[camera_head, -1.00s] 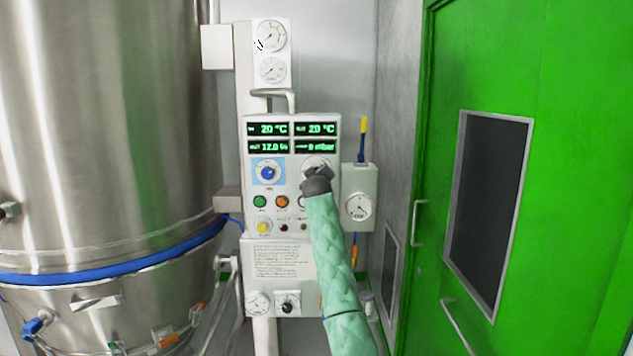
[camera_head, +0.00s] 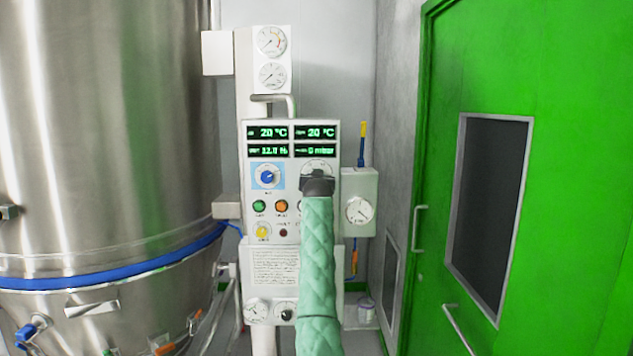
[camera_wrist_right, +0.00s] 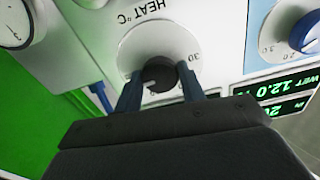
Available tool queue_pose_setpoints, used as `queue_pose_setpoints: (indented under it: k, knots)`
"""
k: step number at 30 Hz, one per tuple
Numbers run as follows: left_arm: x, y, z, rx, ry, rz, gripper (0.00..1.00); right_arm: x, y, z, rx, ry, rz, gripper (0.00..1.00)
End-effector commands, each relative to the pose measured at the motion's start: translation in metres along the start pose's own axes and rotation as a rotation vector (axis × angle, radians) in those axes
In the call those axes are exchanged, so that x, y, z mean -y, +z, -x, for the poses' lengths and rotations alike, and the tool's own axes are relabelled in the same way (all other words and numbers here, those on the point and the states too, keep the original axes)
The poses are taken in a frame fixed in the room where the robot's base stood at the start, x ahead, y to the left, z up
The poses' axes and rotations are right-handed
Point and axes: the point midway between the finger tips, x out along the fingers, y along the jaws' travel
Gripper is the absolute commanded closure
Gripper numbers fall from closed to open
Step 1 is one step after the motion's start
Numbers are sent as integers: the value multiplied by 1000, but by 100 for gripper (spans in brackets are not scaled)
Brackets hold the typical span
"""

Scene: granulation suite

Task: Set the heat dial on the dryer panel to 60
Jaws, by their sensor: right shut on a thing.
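The dryer panel (camera_head: 250,217) is a white box with green displays, on a post left of the green door. The heat dial shows in the right wrist view as a dark knob (camera_wrist_right: 158,78) on a pale round scale (camera_wrist_right: 150,38) labelled HEAT °C. A 30 mark shows beside the knob; much of the scale is hidden. My right gripper (camera_wrist_right: 160,88) is shut on the knob, one finger on each side. In the head view my right gripper (camera_head: 317,184) covers most of the dial. My left gripper is not in view.
A blue dial (camera_head: 267,175) sits left of the heat dial. Green (camera_head: 259,206) and orange (camera_head: 281,206) buttons are below it. A small box with a gauge (camera_head: 359,209) is close on the right. A steel vessel (camera_head: 110,130) fills the left.

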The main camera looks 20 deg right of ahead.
Motion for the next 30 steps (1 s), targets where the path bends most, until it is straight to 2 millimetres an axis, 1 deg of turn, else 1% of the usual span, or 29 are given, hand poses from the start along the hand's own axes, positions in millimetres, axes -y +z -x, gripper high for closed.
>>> queue_pose_setpoints:
  k: [1,9,21,22,24,25,30]
  knots:
    - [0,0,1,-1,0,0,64,1,6,0,7,-1,-17,83]
    - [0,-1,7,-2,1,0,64,0,5,0,7,0,-72,83]
    - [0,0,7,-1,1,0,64,0,5,0,6,0,-78,83]
    - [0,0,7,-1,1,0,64,0,5,0,6,0,-77,57]
    - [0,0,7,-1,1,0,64,0,4,0,6,0,-77,43]
    - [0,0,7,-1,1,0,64,0,4,0,5,0,-77,39]
    - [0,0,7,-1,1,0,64,0,2,0,3,0,-77,39]
